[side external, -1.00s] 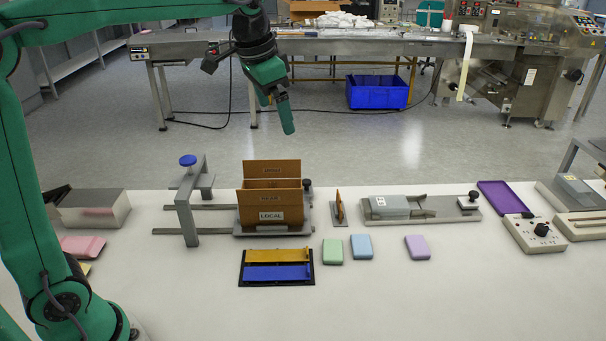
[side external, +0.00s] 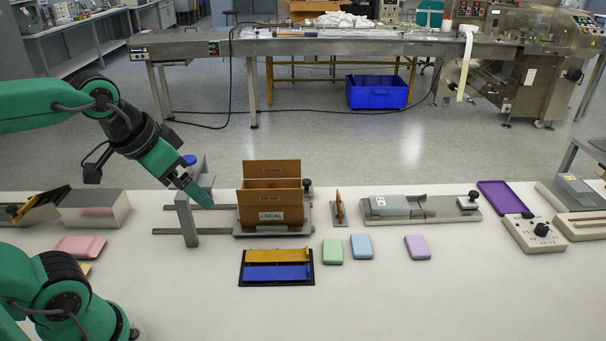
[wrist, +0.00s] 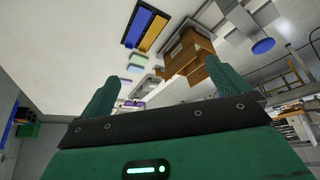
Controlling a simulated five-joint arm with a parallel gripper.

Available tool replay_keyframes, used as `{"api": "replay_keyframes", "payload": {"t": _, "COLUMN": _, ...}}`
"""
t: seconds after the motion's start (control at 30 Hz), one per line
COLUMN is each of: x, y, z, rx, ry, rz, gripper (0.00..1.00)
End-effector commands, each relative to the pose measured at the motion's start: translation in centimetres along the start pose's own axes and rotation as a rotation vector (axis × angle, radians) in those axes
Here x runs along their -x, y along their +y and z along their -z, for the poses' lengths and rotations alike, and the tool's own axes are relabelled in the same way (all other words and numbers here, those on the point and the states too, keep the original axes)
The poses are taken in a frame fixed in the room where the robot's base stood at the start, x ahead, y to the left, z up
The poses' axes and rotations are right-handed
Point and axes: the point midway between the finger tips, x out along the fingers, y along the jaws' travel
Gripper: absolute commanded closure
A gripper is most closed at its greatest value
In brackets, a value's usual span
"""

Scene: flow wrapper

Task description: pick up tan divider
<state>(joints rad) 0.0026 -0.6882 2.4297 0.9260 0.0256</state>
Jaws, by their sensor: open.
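Several tan-brown upright boards are in view, and I cannot tell which is the divider. Some form a brown box (side external: 270,215) marked LOCAL on a grey rail fixture; it also shows in the wrist view (wrist: 187,50). A small thin brown piece (side external: 339,208) stands upright on a small plate right of it. My gripper (side external: 206,198) is left of the box, at the grey frame (side external: 188,222) with the blue knob (side external: 190,159). Its green fingers (wrist: 163,66) are apart in the wrist view with nothing held.
A black tray (side external: 241,270) with a yellow and a blue strip lies in front of the box. Green, blue and purple blocks (side external: 417,247) lie to its right. A metal block (side external: 95,208) and pink block (side external: 80,246) are left.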

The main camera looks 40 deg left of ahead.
Motion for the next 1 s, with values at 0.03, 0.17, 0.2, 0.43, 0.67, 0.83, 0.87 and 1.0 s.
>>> {"api": "replay_keyframes", "payload": {"t": 0.03, "x": -0.2, "y": 0.0, "z": -0.7, "rx": 0.010, "ry": 0.007, "rz": 0.001, "gripper": 0.00}}
{"api": "replay_keyframes", "payload": {"t": 0.17, "x": -0.5, "y": 0.0, "z": -1.7, "rx": 0.024, "ry": 0.017, "rz": 0.001, "gripper": 0.00}}
{"api": "replay_keyframes", "payload": {"t": 0.2, "x": -0.6, "y": 0.0, "z": -1.8, "rx": 0.027, "ry": 0.018, "rz": 0.002, "gripper": 0.00}}
{"api": "replay_keyframes", "payload": {"t": 0.43, "x": -0.6, "y": 0.0, "z": -1.9, "rx": 0.029, "ry": 0.018, "rz": 0.002, "gripper": 0.28}}
{"api": "replay_keyframes", "payload": {"t": 0.67, "x": -0.6, "y": 0.0, "z": -1.9, "rx": 0.028, "ry": 0.017, "rz": 0.001, "gripper": 0.66}}
{"api": "replay_keyframes", "payload": {"t": 0.83, "x": -0.6, "y": 0.0, "z": -1.9, "rx": 0.028, "ry": 0.017, "rz": 0.001, "gripper": 0.66}}
{"api": "replay_keyframes", "payload": {"t": 0.87, "x": -0.6, "y": 0.0, "z": -1.9, "rx": 0.028, "ry": 0.017, "rz": 0.001, "gripper": 0.66}}
{"api": "replay_keyframes", "payload": {"t": 1.0, "x": -0.6, "y": 0.0, "z": -1.7, "rx": 0.031, "ry": 0.016, "rz": 0.001, "gripper": 0.66}}
